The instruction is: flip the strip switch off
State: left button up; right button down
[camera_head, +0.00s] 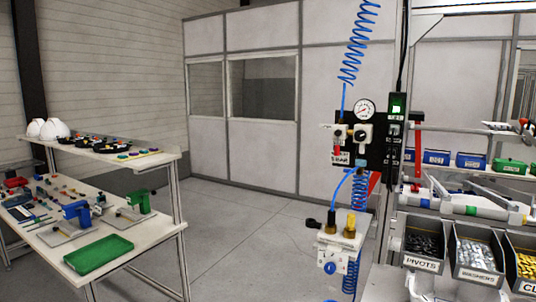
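The strip (394,145) is a narrow black vertical power strip on the post right of the gauge panel. Its switch (397,106) is at the top and glows bright green. A dark cable runs up from the top of the strip. I cannot make out which way the rocker is tilted. Neither of my grippers can be made out in this view, and nothing is seen touching the switch.
A black panel with a pressure gauge (364,109) and coiled blue air hose (360,45) is just left of the strip. Bins (424,248) stand lower right. A workbench (150,240) is at left; floor between is clear.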

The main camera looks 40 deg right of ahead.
aim_at(397, 102)
jog(key=z, duration=2.2)
